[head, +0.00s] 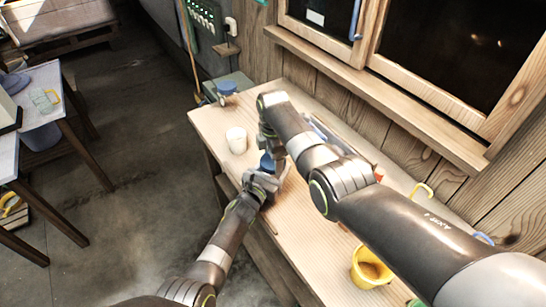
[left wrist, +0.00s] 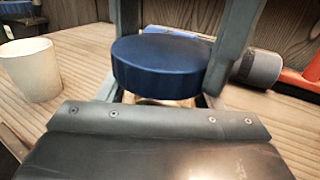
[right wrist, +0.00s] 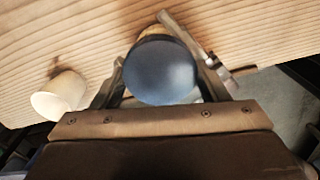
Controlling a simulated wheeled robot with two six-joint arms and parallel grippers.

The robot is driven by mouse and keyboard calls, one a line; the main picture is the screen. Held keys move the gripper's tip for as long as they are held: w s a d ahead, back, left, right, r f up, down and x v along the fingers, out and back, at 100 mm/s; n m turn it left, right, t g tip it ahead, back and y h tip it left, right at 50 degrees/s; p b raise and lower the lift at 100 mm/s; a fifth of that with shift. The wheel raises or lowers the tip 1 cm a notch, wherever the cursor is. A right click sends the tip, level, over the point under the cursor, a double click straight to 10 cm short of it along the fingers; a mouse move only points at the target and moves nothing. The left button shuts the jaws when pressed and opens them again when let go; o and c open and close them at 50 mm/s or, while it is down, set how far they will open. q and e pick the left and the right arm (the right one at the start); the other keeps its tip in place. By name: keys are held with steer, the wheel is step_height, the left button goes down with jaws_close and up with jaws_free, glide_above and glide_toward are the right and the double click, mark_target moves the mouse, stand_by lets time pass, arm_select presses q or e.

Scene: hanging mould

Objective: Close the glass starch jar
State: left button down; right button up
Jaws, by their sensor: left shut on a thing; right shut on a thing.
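The glass starch jar (left wrist: 165,101) shows only as a strip of clear glass with pale contents under its blue lid (left wrist: 165,62) in the left wrist view. The lid also shows in the head view (head: 266,162) and from above in the right wrist view (right wrist: 161,72). It sits level over the jar's mouth; whether it is fully seated I cannot tell. My left gripper (head: 264,178) is shut on the jar from the near side. My right gripper (head: 270,145) is over the lid with its fingers shut on either side of it (right wrist: 160,75). Most of the jar is hidden.
A white cup (head: 236,140) stands left of the jar on the wooden table (head: 212,122). A blue-topped thing (head: 227,88) is at the table's far end. A yellow cup (head: 368,270) stands at the near right. A wooden wall and window ledge (head: 375,75) border the right side.

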steer(key=shift+m, duration=0.4)
steer(key=o, duration=1.1)
steer(key=shift+r, duration=2.25)
steer(key=shift+c, duration=0.4)
steer(key=shift+r+n, duration=1.7)
steer(key=shift+r, duration=0.05)
steer(key=shift+f, duration=0.1)
